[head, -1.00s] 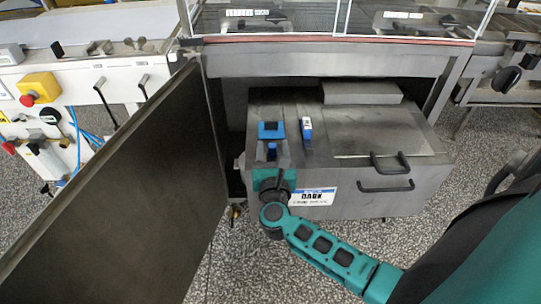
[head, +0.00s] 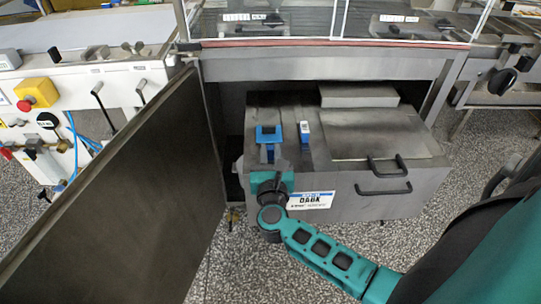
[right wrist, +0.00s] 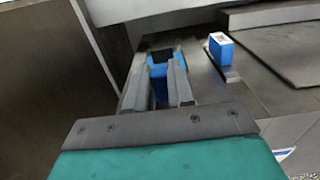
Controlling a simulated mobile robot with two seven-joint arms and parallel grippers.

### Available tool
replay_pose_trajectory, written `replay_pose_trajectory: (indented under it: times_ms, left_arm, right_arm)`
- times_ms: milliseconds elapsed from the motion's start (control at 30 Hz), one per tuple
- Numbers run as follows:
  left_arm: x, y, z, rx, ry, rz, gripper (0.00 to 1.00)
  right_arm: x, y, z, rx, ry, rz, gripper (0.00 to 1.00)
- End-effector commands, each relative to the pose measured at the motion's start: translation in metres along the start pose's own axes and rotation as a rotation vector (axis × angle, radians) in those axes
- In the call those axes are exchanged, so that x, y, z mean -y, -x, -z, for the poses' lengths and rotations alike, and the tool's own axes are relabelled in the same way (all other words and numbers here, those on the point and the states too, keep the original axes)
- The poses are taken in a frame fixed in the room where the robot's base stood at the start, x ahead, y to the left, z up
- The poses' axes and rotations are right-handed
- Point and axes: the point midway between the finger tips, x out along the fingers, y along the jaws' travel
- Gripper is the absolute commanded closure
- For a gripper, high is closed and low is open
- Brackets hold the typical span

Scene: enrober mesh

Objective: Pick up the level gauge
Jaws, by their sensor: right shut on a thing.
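A blue piece with a dark centre (head: 269,139), which I take for the level gauge, is at the left part of the grey metal box's top. My right gripper (head: 270,153) reaches it from the front, over the box's front edge. In the right wrist view the two grey fingers (right wrist: 160,88) are closed on a blue part, and more blue (right wrist: 161,57) shows just beyond them. The fingers hide much of it. I cannot tell whether it still touches the box. My left gripper is not in view.
A small blue block with a white label (head: 304,132) stands just right on the grey box (head: 350,198). The box has a raised slab (head: 359,95) and black handles (head: 384,186). An open grey door (head: 110,190) stands close on the left.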

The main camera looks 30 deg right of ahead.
Motion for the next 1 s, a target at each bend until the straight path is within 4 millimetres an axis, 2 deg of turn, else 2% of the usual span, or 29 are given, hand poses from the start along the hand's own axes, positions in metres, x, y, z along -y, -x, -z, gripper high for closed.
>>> replay_pose_trajectory:
  times_ms: [267, 433, 700, 833, 1000]
  left_arm:
    - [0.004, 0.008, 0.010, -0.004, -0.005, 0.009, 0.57]
    - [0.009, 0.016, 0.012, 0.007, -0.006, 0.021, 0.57]
    - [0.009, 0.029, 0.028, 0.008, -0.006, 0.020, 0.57]
    - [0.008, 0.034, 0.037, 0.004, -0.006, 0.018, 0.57]
    - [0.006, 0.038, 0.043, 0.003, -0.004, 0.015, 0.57]
  right_arm:
    - [0.000, 0.000, -0.044, 0.001, -0.005, 0.001, 1.00]
    - [0.000, 0.000, -0.084, 0.002, -0.006, 0.002, 1.00]
    - [0.000, 0.000, -0.143, 0.003, -0.005, 0.001, 1.00]
    - [0.000, 0.000, -0.167, 0.004, -0.004, 0.001, 1.00]
    - [0.000, 0.000, -0.186, 0.002, -0.003, 0.001, 1.00]
